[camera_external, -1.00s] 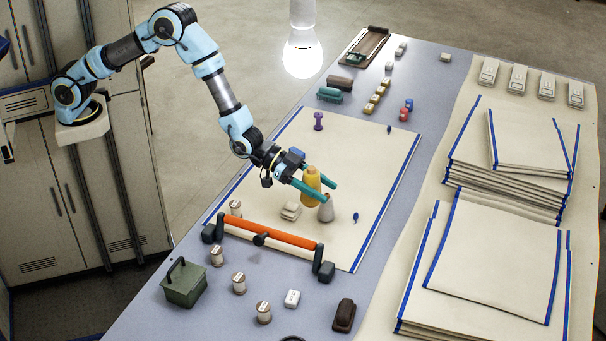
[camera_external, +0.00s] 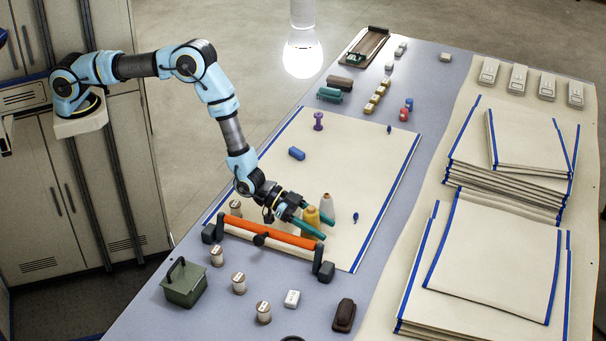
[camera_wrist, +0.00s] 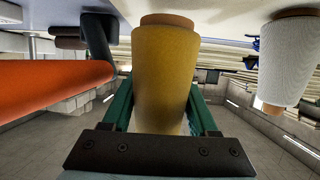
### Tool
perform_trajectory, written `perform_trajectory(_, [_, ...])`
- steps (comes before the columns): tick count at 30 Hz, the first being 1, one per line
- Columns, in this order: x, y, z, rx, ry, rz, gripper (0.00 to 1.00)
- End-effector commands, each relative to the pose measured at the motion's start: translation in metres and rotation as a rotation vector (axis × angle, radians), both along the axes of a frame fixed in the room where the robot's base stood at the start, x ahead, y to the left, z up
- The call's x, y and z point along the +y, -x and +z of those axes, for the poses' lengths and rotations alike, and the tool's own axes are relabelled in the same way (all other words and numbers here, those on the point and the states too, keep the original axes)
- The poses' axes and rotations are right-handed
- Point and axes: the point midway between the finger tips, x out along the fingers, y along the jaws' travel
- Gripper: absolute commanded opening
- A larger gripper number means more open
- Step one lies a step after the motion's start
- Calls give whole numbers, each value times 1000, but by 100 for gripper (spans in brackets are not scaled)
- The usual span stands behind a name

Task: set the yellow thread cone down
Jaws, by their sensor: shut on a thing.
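The yellow thread cone (camera_external: 311,218) is between the green fingers of my gripper (camera_external: 316,222), low over the cream cloth (camera_external: 345,176), just behind the orange bar. In the wrist view the cone (camera_wrist: 165,75) fills the middle, with a green finger on each side of it. My gripper is shut on the cone. I cannot tell whether its base touches the cloth. A white thread cone (camera_external: 327,205) stands close beside it, on the right in the wrist view (camera_wrist: 288,62).
The orange bar (camera_external: 272,233) with dark end blocks lies close in front of the gripper. A blue block (camera_external: 297,153) and a purple spool (camera_external: 318,121) are on the cloth behind. Thread spools (camera_external: 239,283) and a green box (camera_external: 185,283) are at the front left. The cloth's middle is free.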

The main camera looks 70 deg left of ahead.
Motion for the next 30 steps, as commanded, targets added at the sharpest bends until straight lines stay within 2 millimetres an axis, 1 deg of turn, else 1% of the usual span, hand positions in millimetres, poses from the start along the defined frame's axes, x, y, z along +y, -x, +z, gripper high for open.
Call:
perform_trajectory(3, [0,0,-13,0,0,0,0])
perform_trajectory(6, [0,0,-19,0,0,0,0])
perform_trajectory(13, [0,0,-20,-1,1,0,0])
perform_trajectory(17, [0,0,-24,-1,1,0,0])
perform_trajectory(18, [0,0,-23,0,0,0,62])
perform_trajectory(25, [0,0,-22,0,0,0,88])
perform_trajectory(26, [0,0,-22,0,0,0,90])
perform_trajectory(30, [0,0,-22,0,0,0,90])
